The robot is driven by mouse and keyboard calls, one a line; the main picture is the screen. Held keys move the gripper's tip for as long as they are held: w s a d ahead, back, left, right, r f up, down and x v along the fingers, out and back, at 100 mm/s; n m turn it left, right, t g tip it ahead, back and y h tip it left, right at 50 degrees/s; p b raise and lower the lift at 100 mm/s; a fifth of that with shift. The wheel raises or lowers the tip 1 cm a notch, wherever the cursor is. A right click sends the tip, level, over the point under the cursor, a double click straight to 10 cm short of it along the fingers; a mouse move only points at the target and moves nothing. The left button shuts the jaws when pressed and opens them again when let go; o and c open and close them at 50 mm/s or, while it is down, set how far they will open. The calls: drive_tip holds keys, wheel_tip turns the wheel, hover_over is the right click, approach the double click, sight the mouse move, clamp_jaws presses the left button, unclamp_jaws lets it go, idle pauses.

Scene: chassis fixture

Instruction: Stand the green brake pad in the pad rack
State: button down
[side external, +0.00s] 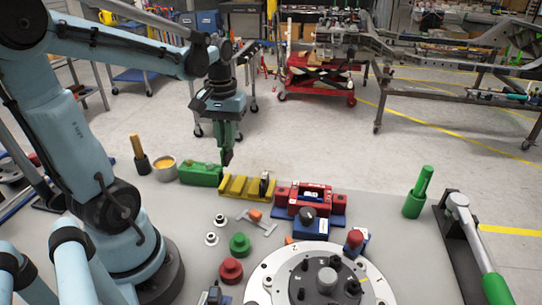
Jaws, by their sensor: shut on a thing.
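My gripper (226,149) is shut and points down, above the back edge of the bench, just behind the yellow rack. It holds the green brake pad (227,138), which shows as a small green and dark upright shape at the fingers; its outline is hard to tell from them. The yellow pad rack (236,188) has slanted ridges with slots between them. A dark pad (265,184) stands near the rack's right end. The held pad is above the rack and looks apart from it.
A red fixture (312,196) stands close on the right. Green and red knobbed parts and a large round plate (270,268) lie in front.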

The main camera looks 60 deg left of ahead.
sight(227, 153)
drive_tip(key=shift+f, duration=2.65)
drive_tip(key=shift+f, duration=0.1)
drive_tip(key=shift+f, duration=1.15)
drive_tip(key=c, duration=1.5)
unclamp_jaws()
drive_tip(key=shift+r, duration=1.5)
